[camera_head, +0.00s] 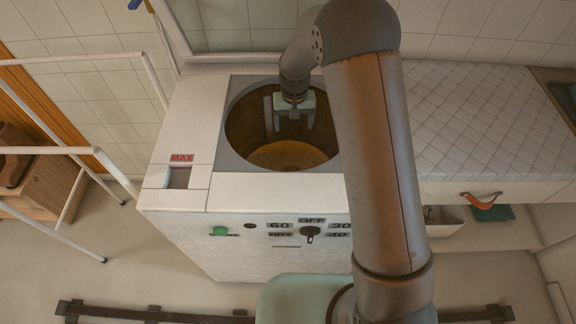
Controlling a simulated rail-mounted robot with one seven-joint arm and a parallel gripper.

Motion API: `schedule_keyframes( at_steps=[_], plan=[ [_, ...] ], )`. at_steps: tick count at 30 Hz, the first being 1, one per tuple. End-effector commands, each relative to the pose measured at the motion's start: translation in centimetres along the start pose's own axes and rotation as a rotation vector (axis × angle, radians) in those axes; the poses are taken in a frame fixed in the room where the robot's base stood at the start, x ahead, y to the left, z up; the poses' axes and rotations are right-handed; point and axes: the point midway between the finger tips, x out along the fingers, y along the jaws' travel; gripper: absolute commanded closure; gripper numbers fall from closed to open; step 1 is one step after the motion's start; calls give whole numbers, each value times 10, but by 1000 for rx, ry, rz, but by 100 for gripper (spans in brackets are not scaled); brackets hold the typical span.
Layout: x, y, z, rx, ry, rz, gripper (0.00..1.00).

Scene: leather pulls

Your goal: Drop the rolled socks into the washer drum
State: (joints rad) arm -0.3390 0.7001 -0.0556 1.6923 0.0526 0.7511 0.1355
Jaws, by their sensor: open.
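The washer (178,200) is a white top-loading machine with a round opening in its top. The washer drum (242,125) shows through the opening as a deep brown cylinder with a lighter floor. My gripper (292,122) points down into the opening from the back. Its two fingers are spread apart with nothing visible between them. The rolled socks are not seen in this view. Part of the drum's right side is hidden by my arm.
A quilted pale top (485,115) adjoins the washer on the right, above a drawer with a leather pull (482,201). A white rail frame (65,151) and a wooden crate (45,190) stand at left. A dial (310,232) and green button (220,231) are on the washer's front.

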Motion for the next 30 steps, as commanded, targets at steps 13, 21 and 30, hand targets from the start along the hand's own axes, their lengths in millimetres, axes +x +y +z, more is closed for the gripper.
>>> schedule_keyframes(
  at_steps=[13,21,30],
  plan=[
    [-78,0,-1,-1,7,-1,22],
    [-141,0,-1,0,5,-1,22],
    [-172,0,0,0,2,-1,22]
  ],
)
